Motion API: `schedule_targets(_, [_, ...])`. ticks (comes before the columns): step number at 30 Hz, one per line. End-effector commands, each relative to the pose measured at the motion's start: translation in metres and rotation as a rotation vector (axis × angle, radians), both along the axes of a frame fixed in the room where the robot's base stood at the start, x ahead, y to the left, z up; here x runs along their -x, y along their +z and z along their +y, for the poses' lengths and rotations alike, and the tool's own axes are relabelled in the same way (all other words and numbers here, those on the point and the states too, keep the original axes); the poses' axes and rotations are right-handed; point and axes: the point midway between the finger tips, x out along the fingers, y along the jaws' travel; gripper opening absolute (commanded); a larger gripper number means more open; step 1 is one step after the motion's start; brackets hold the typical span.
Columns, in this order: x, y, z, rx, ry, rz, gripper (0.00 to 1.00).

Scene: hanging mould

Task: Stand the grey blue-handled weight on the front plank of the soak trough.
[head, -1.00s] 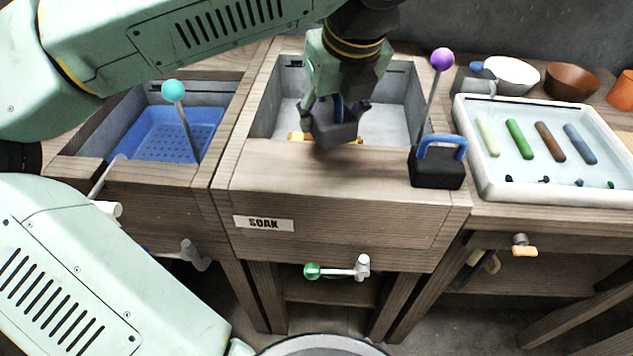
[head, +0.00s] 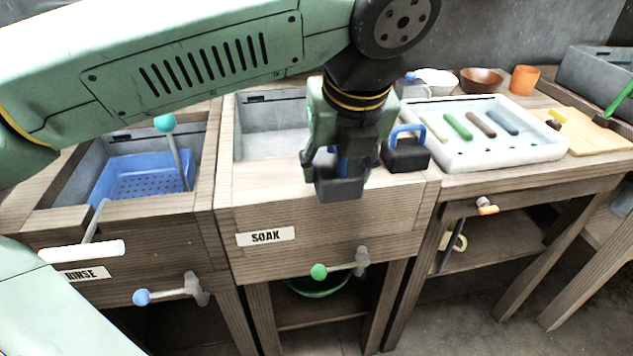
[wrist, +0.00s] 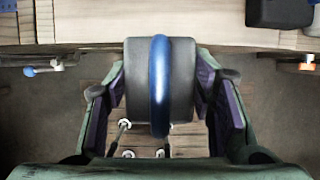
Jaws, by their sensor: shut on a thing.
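The grey blue-handled weight (head: 340,188) is in my gripper (head: 346,160), held up at the front of the soak trough (head: 232,160). In the wrist view the weight (wrist: 180,85) sits between the two fingers, its blue handle (wrist: 160,75) running lengthwise. There my gripper (wrist: 162,100) shows floor below and around the weight, with the front plank (wrist: 90,30) beyond it, so the weight seems out past the plank's front edge. In the head view the weight covers part of the plank (head: 270,180) and the front wall.
A black blue-handled weight (head: 407,153) stands at the plank's right end, close to the right of my gripper. The plank's left part is clear. A white tray (head: 545,150) with coloured bars is at right; the rinse trough with a blue basket (head: 140,180) is at left.

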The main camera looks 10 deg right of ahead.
Motion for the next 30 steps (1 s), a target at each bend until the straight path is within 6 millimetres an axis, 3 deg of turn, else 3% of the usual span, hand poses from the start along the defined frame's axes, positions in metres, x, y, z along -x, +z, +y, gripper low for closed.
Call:
schedule_targets(5, [-0.007,0.001,0.007,0.002,-0.011,-0.001,0.01])
schedule_targets(21, [-0.087,-0.010,0.107,0.003,-0.008,0.000,0.01])
schedule_targets(30, [-0.100,-0.020,0.122,-0.001,-0.013,-0.001,0.01])
